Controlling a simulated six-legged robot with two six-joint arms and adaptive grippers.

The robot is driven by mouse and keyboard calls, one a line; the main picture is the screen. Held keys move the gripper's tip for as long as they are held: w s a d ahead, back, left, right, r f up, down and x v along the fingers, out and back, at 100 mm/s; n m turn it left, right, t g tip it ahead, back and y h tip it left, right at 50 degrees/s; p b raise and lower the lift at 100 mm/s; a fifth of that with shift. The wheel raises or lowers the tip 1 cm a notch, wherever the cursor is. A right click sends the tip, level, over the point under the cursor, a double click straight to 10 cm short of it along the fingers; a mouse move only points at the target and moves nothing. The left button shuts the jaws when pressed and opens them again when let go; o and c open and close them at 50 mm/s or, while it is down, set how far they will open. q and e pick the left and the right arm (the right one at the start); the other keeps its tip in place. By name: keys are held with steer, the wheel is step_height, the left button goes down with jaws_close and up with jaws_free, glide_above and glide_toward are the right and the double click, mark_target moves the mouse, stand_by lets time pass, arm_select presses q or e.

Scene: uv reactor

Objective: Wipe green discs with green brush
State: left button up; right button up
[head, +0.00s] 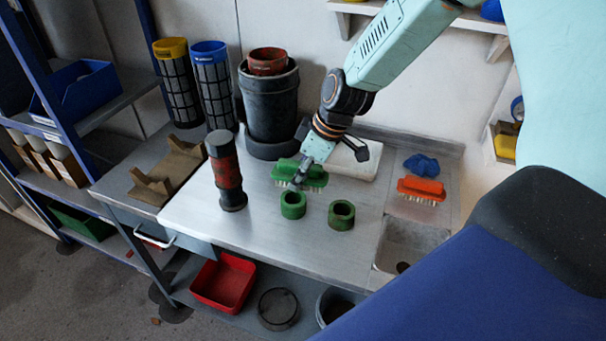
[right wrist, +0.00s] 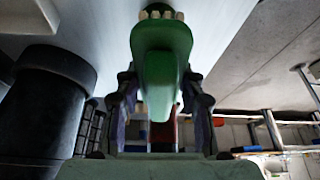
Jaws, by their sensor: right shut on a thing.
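The green brush (head: 308,176) has a green back and pale bristles that point down. My right gripper (head: 299,178) is shut on it, and the bristles look just above the table or touching it; I cannot tell which. In the right wrist view the brush (right wrist: 160,60) sits between the two fingers of the right gripper (right wrist: 160,110). Two green discs, ring-shaped with a hole, lie on the metal table in front of the brush: the left disc (head: 293,205) and the darker, dirtier-looking right disc (head: 341,215). My left gripper is not in view.
An orange brush (head: 421,189) and a blue cloth (head: 423,164) lie by the sink (head: 408,242) at right. A red and black cylinder (head: 225,172) stands left of the discs. A large black container (head: 270,105) stands behind. The table front is clear.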

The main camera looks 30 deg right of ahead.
steer(key=shift+d+r+p, duration=0.2)
steer(key=shift+r+p, duration=0.4)
steer(key=shift+r, duration=0.4)
steer(key=shift+s+r+p, duration=0.1)
steer(key=shift+r+p, duration=0.25)
steer(key=shift+r, duration=0.15)
steer(key=shift+a, duration=0.15)
steer(key=shift+f, duration=0.1)
